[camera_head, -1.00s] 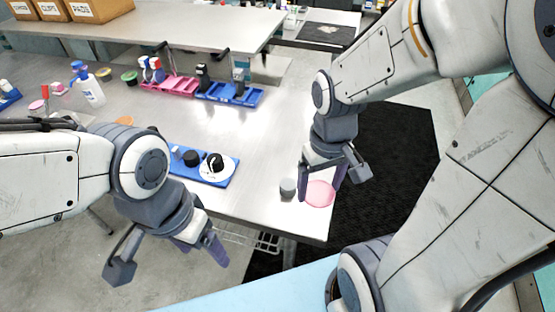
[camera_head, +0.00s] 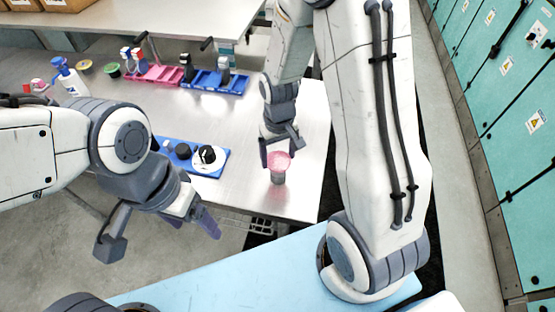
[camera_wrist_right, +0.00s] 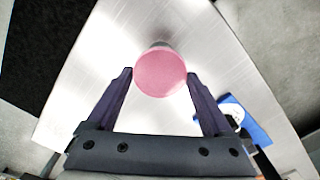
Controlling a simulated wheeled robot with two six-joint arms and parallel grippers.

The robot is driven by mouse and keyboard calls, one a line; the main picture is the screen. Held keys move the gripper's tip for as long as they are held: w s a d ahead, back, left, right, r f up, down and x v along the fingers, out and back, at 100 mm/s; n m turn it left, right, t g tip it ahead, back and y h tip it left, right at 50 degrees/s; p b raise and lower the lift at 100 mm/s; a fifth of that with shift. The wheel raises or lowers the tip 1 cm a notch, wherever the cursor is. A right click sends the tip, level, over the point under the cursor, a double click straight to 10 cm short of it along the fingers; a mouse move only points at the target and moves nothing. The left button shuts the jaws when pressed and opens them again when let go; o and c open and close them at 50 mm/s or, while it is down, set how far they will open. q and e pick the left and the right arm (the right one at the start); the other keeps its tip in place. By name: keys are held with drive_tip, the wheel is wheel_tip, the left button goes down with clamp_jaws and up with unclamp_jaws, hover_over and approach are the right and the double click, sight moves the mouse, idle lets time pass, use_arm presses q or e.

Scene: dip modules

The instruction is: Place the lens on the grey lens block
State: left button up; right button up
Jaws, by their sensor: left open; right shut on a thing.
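The lens, a pink disc (camera_head: 279,160), is held flat between the fingers of my right gripper (camera_head: 278,158), which is shut on it. In the right wrist view the lens (camera_wrist_right: 160,72) shows between the two fingertips. The grey lens block (camera_head: 278,176), a small upright cylinder, stands on the table right below the lens. In the wrist view the lens mostly hides the block (camera_wrist_right: 160,45). I cannot tell whether the lens touches it. My left gripper (camera_head: 160,233) is open and empty, in front of the table's edge.
A blue tray (camera_head: 213,171) with black pieces and a white disc lies left of the block. Pink (camera_head: 158,76) and blue (camera_head: 218,83) racks and a spray bottle (camera_head: 68,78) stand further back. The metal table (camera_head: 235,120) between is clear.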

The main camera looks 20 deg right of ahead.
sight(278, 160)
wheel_tip(278, 160, down, 4)
drive_tip(key=shift+r+p, duration=0.2)
drive_tip(key=shift+p, duration=0.3)
drive_tip(key=shift+w+f, duration=0.1)
drive_tip(key=shift+f, duration=0.2)
